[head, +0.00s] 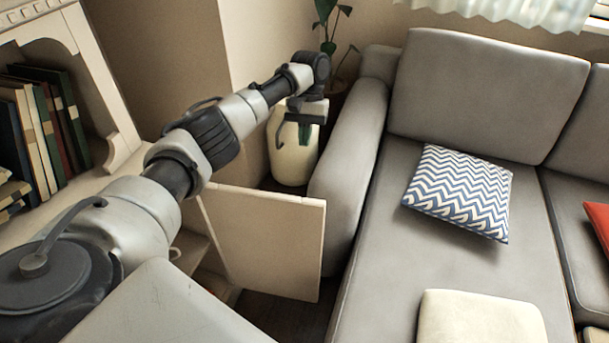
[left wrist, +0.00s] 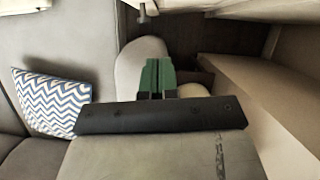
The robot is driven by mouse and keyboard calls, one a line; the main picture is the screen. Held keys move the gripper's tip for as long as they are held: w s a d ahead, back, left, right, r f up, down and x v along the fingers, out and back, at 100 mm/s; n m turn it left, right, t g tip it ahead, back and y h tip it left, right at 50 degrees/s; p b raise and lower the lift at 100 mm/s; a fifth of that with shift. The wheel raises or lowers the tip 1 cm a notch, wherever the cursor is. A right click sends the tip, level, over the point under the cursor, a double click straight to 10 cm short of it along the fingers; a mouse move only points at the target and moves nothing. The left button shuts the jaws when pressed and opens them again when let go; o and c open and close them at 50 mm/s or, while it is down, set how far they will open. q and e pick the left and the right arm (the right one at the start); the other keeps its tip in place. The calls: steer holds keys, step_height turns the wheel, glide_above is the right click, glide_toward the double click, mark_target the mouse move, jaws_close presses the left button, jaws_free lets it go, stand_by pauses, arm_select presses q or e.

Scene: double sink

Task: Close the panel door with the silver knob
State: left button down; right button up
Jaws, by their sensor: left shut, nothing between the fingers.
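The beige panel door (head: 265,240) stands open from the low cabinet at left, swung out toward the sofa arm. No silver knob can be made out on its face in the head view. In the left wrist view a small grey knob-like part (left wrist: 143,12) shows at the top edge; I cannot tell whether it is the door's knob. My left gripper (head: 305,136) is past the panel's far top edge, above and apart from it. Its green fingers, also in the left wrist view (left wrist: 158,76), are shut and empty. My right gripper is out of view.
A grey sofa (head: 455,225) with a zigzag cushion (head: 460,192) fills the right; its arm stands close beside the door's free edge. A cream pot (head: 292,160) stands behind my gripper. A bookshelf (head: 105,85) is at left. Dark floor (head: 285,315) shows below the door.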

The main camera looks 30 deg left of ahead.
arm_select(q)
steer(key=s+d+f+p, duration=0.1)
steer(key=s+d+f, duration=0.1)
steer(key=s+f, duration=0.5)
steer(key=shift+s+d+f, duration=0.25)
steer(key=shift+d+f, duration=0.1)
steer(key=shift+f, duration=0.25)
